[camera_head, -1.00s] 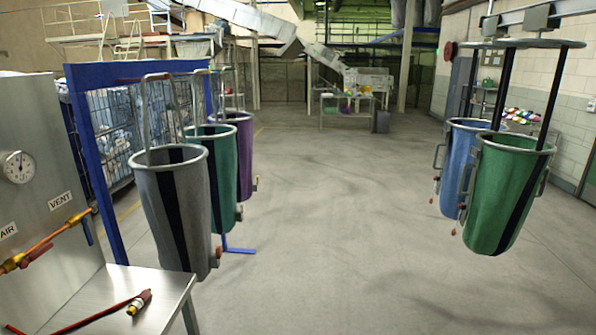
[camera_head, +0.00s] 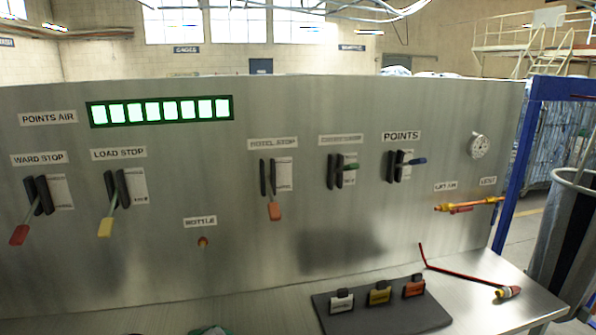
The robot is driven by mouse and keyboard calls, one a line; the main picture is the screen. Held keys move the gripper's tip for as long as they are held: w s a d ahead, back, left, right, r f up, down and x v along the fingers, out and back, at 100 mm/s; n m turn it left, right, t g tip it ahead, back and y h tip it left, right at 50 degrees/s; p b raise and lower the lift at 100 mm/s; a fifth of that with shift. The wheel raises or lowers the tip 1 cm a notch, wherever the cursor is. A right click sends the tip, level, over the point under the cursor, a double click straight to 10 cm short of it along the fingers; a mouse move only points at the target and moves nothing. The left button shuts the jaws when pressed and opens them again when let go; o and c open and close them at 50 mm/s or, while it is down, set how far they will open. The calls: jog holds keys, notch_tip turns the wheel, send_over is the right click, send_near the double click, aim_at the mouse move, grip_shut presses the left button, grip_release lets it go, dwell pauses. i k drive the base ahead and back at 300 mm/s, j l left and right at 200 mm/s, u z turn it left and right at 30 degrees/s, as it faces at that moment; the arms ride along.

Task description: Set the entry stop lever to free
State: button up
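I cannot read an "entry stop" label on the steel panel (camera_head: 150,260). The lever under WARD STOP has a red handle (camera_head: 19,235), the one under LOAD STOP a yellow handle (camera_head: 106,227); both hang down and outward. Under a blurred label that seems to read HOTEL STOP, an orange handle (camera_head: 274,211) hangs down. The small position plates are too blurred to read. My gripper is not in view.
A dark mat (camera_head: 360,322) with several tagged blocks lies on the metal bench (camera_head: 470,290). A red hose with a nozzle (camera_head: 507,292) lies to its right.

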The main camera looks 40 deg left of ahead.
aim_at(353, 166)
jog(key=u, duration=1.3)
